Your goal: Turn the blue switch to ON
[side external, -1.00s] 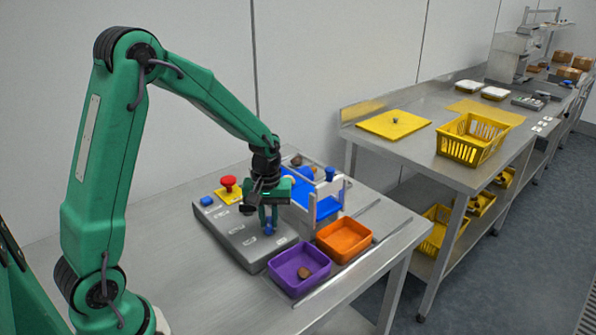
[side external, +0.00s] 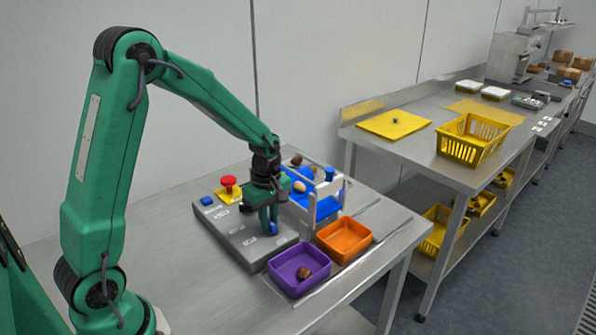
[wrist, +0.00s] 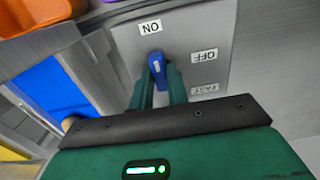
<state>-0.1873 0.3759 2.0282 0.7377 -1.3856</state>
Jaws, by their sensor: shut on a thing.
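The blue switch (wrist: 156,66) stands on the grey control box (side external: 224,236). In the wrist view its lever points up toward the ON label (wrist: 150,27). The OFF label (wrist: 204,57) is to its right, with another label (wrist: 205,89) below that. My gripper (wrist: 160,84) is shut on the blue switch, one green finger on each side of it. In the side view my gripper (side external: 268,222) points down over the box, and a little of the blue switch (side external: 273,229) shows beside the fingers.
A red button (side external: 228,183) on a yellow base and a blue button (side external: 207,201) are on the box's far side. A blue belt (side external: 325,208) with dates and a white frame is close behind my gripper. Purple (side external: 285,283) and orange (side external: 330,247) trays stand in front.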

